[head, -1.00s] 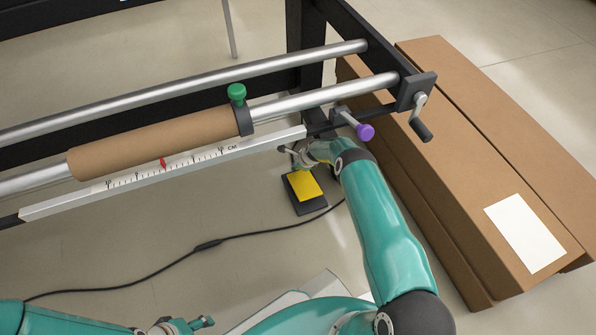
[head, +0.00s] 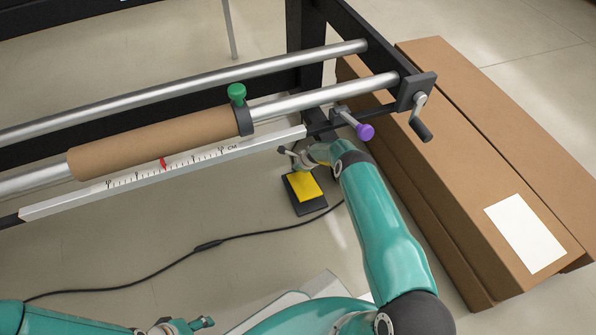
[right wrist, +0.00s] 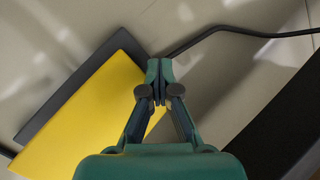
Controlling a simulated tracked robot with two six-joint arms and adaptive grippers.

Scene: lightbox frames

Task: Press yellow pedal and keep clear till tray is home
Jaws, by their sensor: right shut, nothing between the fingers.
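The yellow pedal (head: 304,189) sits on a dark base on the floor below the right end of the roller frame. It also shows large in the right wrist view (right wrist: 75,115), at the left. My right gripper (head: 290,153) is above the pedal's far side in the head view. In the right wrist view its shut, empty fingers (right wrist: 159,82) overlap the pedal's right edge; the gap in height cannot be told. My left gripper (head: 190,325) is at the bottom edge, partly cut off. I cannot make out a tray.
Steel bars, a brown roll (head: 155,142) and a white scale rail (head: 165,172) cross above the floor. A purple knob (head: 365,132) and a crank (head: 421,120) are near my right arm. Long cardboard boxes (head: 480,170) lie right. A black cable (head: 150,260) crosses the floor.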

